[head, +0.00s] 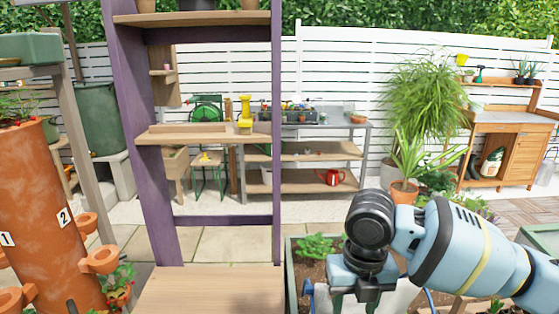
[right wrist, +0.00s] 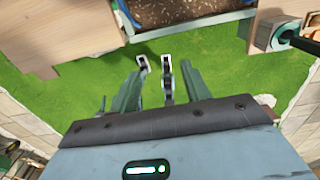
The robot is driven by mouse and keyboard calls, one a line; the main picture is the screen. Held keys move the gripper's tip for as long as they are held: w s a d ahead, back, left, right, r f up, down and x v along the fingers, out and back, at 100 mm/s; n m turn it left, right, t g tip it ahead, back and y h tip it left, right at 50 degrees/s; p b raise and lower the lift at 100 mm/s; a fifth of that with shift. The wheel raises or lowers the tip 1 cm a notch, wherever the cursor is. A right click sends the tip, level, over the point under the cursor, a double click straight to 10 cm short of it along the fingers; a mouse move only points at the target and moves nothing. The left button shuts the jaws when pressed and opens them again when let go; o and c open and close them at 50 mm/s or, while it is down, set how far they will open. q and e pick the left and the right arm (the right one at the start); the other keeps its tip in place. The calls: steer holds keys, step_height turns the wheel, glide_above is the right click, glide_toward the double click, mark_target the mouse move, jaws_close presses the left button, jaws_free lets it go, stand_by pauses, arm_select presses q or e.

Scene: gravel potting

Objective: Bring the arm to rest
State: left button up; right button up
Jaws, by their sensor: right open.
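My right arm (head: 455,247) comes in from the lower right in the head view, its wrist bent down over a planter with soil and a green plant (head: 316,246). The fingers are hard to make out there. In the right wrist view my right gripper (right wrist: 155,65) is open, its two fingertips a little apart with nothing between them. Green ground (right wrist: 215,65) shows beneath and beyond the fingers. My left gripper is in neither view.
A purple-posted shelf rack (head: 276,130) stands left of the arm, with a yellow object (head: 245,110) on its middle shelf. A terracotta tower planter (head: 45,220) is at far left. In the right wrist view, a soil-filled box (right wrist: 180,12) and a wooden panel (right wrist: 62,30) lie near the fingertips.

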steer(key=s+a+f+m+t+y, duration=0.1)
steer(key=s+a+f+m+y, duration=0.25)
steer(key=f+m, duration=0.25)
steer(key=s+a+f+m+t+y, duration=0.2)
steer(key=a+f+m, duration=0.3)
steer(key=f+m, duration=0.15)
steer(key=s+a+f+m+t+y, duration=0.1)
steer(key=s+a+f+m+y, duration=0.15)
steer(key=a+f+m, duration=0.35)
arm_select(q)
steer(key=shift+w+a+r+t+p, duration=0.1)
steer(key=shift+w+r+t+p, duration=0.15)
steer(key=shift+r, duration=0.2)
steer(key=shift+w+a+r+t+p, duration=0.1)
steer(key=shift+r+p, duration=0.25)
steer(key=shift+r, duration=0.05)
arm_select(e)
steer(key=s+d+f+m+t+h, duration=0.2)
steer(key=s+d+f+m+h, duration=0.1)
steer(key=s+d+f+m, duration=0.4)
steer(key=s+d+f+m+t+h, duration=0.2)
steer(key=s+d+f+m, duration=0.4)
steer(key=s+d, duration=0.8)
steer(key=m+h, duration=0.1)
steer(key=m, duration=0.2)
steer(key=shift+f+t, duration=0.4)
steer(key=shift+d, duration=0.1)
steer(key=shift+c, duration=0.4)
